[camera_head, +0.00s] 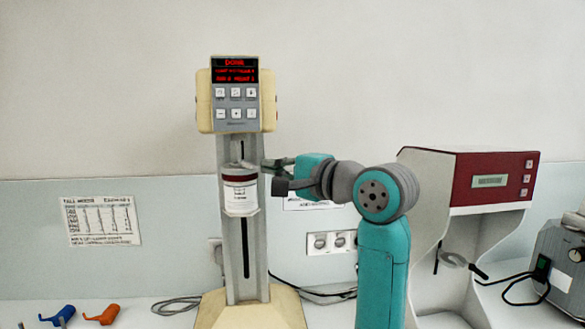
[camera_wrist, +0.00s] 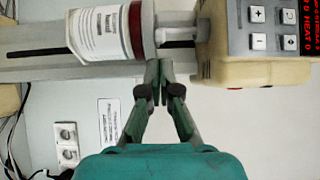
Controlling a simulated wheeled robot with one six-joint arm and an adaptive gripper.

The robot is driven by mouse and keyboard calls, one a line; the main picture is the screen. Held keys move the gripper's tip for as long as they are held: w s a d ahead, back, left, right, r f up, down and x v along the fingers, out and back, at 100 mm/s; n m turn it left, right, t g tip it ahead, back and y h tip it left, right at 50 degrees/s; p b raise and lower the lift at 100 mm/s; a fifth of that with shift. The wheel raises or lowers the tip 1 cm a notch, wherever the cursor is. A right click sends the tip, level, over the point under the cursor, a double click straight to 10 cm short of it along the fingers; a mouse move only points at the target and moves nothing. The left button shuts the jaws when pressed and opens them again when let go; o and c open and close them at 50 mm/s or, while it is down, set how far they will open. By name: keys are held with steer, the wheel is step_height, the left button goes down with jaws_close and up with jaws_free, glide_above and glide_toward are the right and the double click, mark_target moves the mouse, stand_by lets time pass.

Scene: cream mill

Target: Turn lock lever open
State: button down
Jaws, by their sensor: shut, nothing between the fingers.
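The mixer-like machine has a cream head (camera_head: 202,100) with a red display and buttons on a grey column. Below the head, a white labelled jar (camera_head: 240,192) with a dark red band sits upright in front of the column. A short pale rod-like part (camera_wrist: 178,35) lies between the jar's top and the head; I cannot tell whether it is the lock lever. My gripper (camera_head: 266,162) is at the right of the jar's top. In the wrist view my gripper (camera_wrist: 159,70) is shut and empty, its tips close beside the jar's top; contact is unclear.
A red-and-grey cabinet (camera_head: 495,178) stands right of my arm, with a grey device (camera_head: 562,255) at the far right. Orange (camera_head: 103,315) and blue (camera_head: 58,315) items lie at the lower left. Wall sockets (camera_head: 331,242) and a cable are behind. The air left of the column is clear.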

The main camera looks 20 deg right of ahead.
mark_target(252, 168)
steer(key=shift+s+a, duration=0.15)
steer(key=shift+a, duration=0.45)
steer(key=shift+s+a+m+t+h, duration=0.15)
steer(key=shift+a+m+t+h, duration=0.3)
steer(key=shift+h, duration=0.35)
steer(key=shift+s+a+m+t+h, duration=0.15)
steer(key=shift+a+m+h, duration=0.4)
steer(key=shift+h, duration=0.25)
steer(key=shift+s+a+m+t+h, duration=0.15)
steer(key=shift+a+m+h, duration=0.15)
steer(key=shift+m+h, duration=0.4)
steer(key=h, duration=0.1)
steer(key=a+m+h, duration=0.1)
steer(key=h, duration=0.1)
steer(key=m+h, duration=0.1)
steer(key=shift+a, duration=0.35)
steer(key=shift+a+m+h, duration=0.3)
steer(key=shift+a, duration=0.3)
steer(key=shift+d, duration=0.1)
